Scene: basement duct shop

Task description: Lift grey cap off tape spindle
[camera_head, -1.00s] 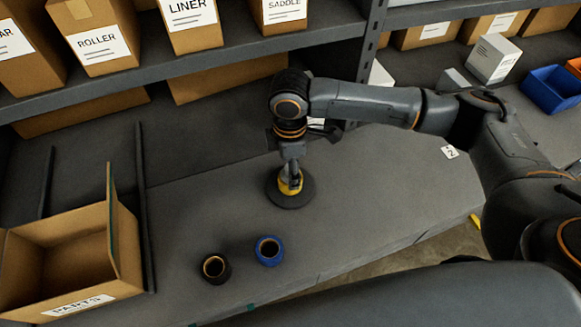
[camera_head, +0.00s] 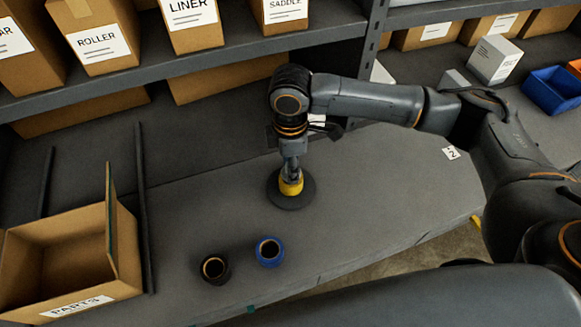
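The tape spindle stands on the grey bench, with a dark round base (camera_head: 291,199) and a yellow tape roll (camera_head: 291,188) around it. My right gripper (camera_head: 291,174) points straight down over the top of the spindle, directly above the yellow roll. Its fingers are small and dark here, and I cannot tell how far apart they are. The grey cap cannot be made out; the gripper covers the spindle's top. My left gripper is not in view.
A black tape roll (camera_head: 214,269) and a blue tape roll (camera_head: 269,251) stand near the bench's front edge. An open cardboard parts box (camera_head: 112,245) is at the left. A shelf (camera_head: 250,45) with boxes runs behind.

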